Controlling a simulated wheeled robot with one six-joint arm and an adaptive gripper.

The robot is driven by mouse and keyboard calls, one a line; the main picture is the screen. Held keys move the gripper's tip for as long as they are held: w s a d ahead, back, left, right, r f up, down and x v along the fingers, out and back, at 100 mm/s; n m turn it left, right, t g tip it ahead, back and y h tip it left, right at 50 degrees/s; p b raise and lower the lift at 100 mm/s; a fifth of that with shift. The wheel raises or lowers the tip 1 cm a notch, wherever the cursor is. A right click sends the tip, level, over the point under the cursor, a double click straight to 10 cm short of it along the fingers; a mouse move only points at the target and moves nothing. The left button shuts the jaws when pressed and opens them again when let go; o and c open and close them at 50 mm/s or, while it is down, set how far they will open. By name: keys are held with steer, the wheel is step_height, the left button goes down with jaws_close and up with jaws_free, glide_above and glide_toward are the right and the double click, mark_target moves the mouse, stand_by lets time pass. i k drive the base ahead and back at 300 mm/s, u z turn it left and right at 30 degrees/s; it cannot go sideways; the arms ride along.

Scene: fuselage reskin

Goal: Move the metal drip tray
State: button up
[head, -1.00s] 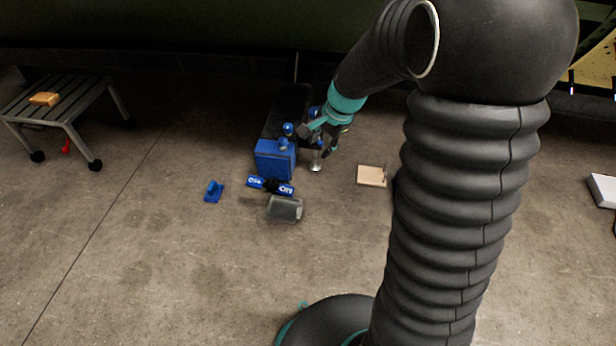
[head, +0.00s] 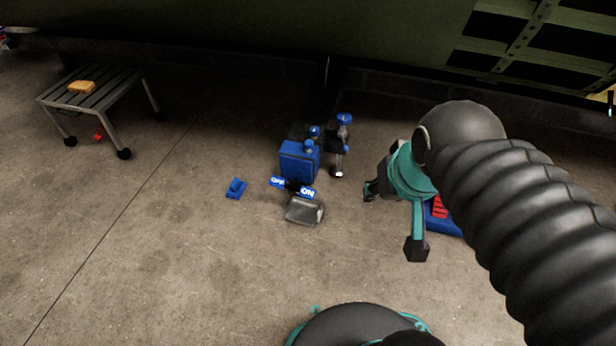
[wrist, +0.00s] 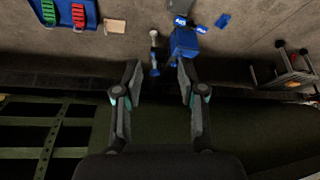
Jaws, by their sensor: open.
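The metal drip tray (head: 304,211), a small grey shallow pan, lies on the concrete floor just in front of a blue box in the head view. In the wrist view a grey piece of it (wrist: 183,4) shows at the top edge, partly cut off. My gripper (head: 392,220) is open and empty, raised to the right of the tray and apart from it. In the wrist view both fingers (wrist: 157,75) are spread wide with nothing between them.
A blue-topped stand (head: 340,150) is beside the box. A small blue part (head: 236,188) lies left. A slatted bench (head: 100,88) stands far left. Front-left floor is clear.

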mark_target(305, 213)
steer(key=z, duration=0.05)
steer(key=k, duration=0.5)
steer(key=u, duration=2.1)
steer(key=i, duration=1.1)
steer(key=z, duration=1.65)
